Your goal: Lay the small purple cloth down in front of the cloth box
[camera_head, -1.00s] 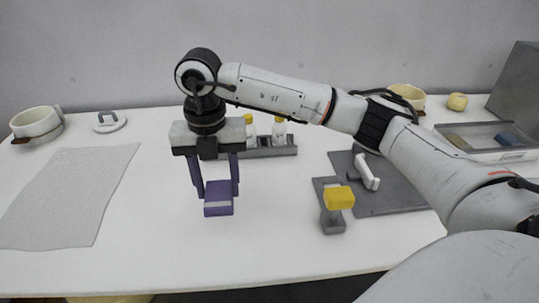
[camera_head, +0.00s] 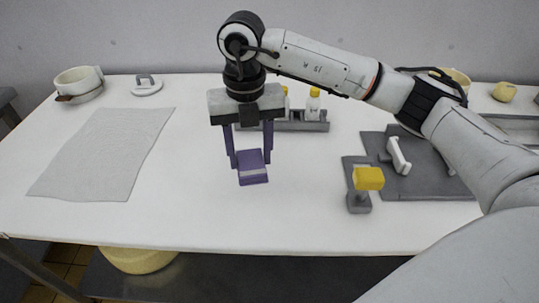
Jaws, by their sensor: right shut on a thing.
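The small purple cloth (camera_head: 252,168) is a folded block with a pale stripe. My right gripper (camera_head: 250,158) is shut on it, with one purple finger at each side. It points down over the bare middle of the white table. The cloth hangs slightly tilted; I cannot tell whether it touches the table. My left gripper is not in view. I cannot make out a cloth box for certain; a grey tray (camera_head: 519,124) is cut off at the right edge, partly behind my right arm.
A grey mat (camera_head: 105,150) lies on the left. A grey rack (camera_head: 312,126) with bottles stands behind the gripper. A yellow-topped tool (camera_head: 367,180) and a white-handled tool (camera_head: 398,156) stand on the right. A pot (camera_head: 78,82) and a lid (camera_head: 147,85) are at the back left.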

